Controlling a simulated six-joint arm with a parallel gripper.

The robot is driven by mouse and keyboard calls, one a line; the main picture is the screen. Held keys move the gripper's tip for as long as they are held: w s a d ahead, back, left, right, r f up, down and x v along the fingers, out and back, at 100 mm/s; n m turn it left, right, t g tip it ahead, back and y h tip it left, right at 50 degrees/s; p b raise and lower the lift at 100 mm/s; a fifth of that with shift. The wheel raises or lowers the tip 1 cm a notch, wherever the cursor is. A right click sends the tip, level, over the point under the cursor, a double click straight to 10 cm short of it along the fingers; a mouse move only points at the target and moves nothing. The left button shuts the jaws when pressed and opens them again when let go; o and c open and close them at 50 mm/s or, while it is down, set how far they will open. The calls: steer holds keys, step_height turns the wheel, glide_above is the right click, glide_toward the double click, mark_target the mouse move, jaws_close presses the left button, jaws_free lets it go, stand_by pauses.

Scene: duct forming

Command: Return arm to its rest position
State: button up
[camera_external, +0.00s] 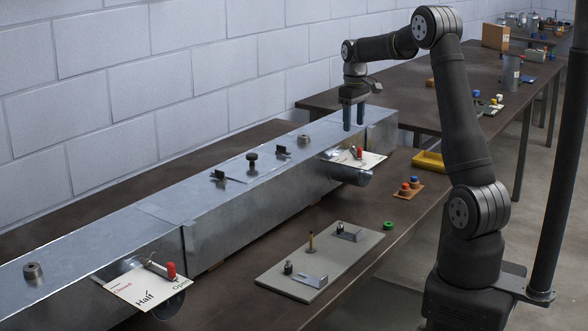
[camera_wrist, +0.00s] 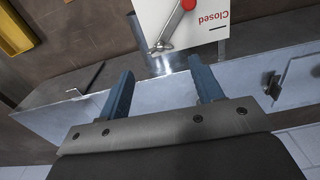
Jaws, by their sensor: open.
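My gripper (camera_external: 354,116) hangs with its fingers down above the far part of the long metal duct (camera_external: 225,205). In the wrist view its two blue fingers (camera_wrist: 166,92) are apart, with nothing between them. Below them the wrist view shows the duct top (camera_wrist: 155,118) and a white card (camera_wrist: 203,22) reading "Closed" with a red-tipped lever (camera_wrist: 172,25). In the external view this card (camera_external: 372,158) and a red knob (camera_external: 359,153) sit at a side branch (camera_external: 350,175) of the duct.
A nearer branch carries a card (camera_external: 135,290) marked "Half" and a red-knobbed lever (camera_external: 170,269). A grey plate (camera_external: 320,262) with small brackets, a green ring (camera_external: 388,225) and a yellow tray (camera_external: 429,161) lie on the table. A block wall (camera_external: 200,60) stands behind the duct.

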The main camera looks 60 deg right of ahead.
step_height(320, 180, up, 12)
step_height(320, 180, down, 18)
steer(key=shift+r, duration=0.2)
steer(key=shift+f, duration=0.15)
steer(key=m, duration=1.3)
steer(key=shift+m, duration=1.9)
steer(key=shift+o, duration=0.2)
